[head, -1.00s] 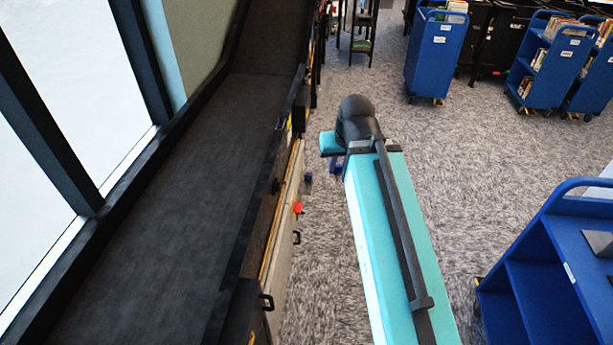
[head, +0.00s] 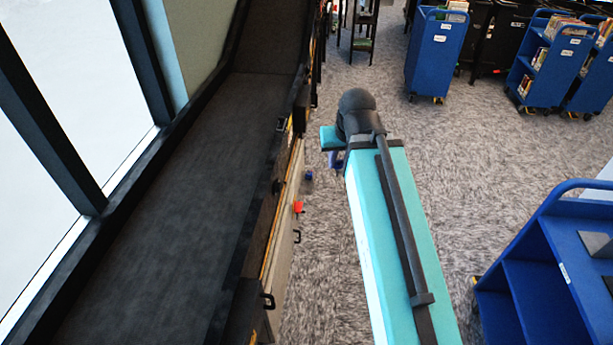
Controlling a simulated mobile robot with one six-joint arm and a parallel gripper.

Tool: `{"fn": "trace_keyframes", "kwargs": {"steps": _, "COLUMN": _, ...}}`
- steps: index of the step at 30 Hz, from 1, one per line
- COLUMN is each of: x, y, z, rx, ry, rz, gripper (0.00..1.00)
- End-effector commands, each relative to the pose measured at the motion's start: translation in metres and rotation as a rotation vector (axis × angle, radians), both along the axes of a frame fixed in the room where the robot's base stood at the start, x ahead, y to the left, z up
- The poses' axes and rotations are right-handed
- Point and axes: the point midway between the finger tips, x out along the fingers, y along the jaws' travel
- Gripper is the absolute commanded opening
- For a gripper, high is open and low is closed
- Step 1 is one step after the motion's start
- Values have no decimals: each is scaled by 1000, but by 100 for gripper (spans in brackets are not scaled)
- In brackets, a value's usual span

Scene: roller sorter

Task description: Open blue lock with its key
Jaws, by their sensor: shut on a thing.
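A small blue thing (head: 309,174) shows at the side of the long dark machine, low beside its front panels. It looks like the blue lock, but it is too small to make out its keyhole or shackle. My gripper (head: 336,159) shows only as a small bluish part below the teal wrist, just right of the blue thing. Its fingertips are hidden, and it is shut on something. I cannot make out the key, or whether it touches the lock.
The dark sorter belt (head: 150,220) runs along the left, with a red thing (head: 298,207) and black handles on its side. A blue cart (head: 530,290) stands at the lower right. More carts (head: 435,55) stand at the back. Grey carpet (head: 470,180) between them is clear.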

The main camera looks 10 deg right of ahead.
Motion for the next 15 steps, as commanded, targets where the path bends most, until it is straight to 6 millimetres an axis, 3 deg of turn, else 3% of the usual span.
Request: {"fn": "trace_keyframes", "kwargs": {"steps": 15, "x": 14, "y": 7, "z": 10, "rx": -1, "ry": -4, "rz": 0, "gripper": 1}}
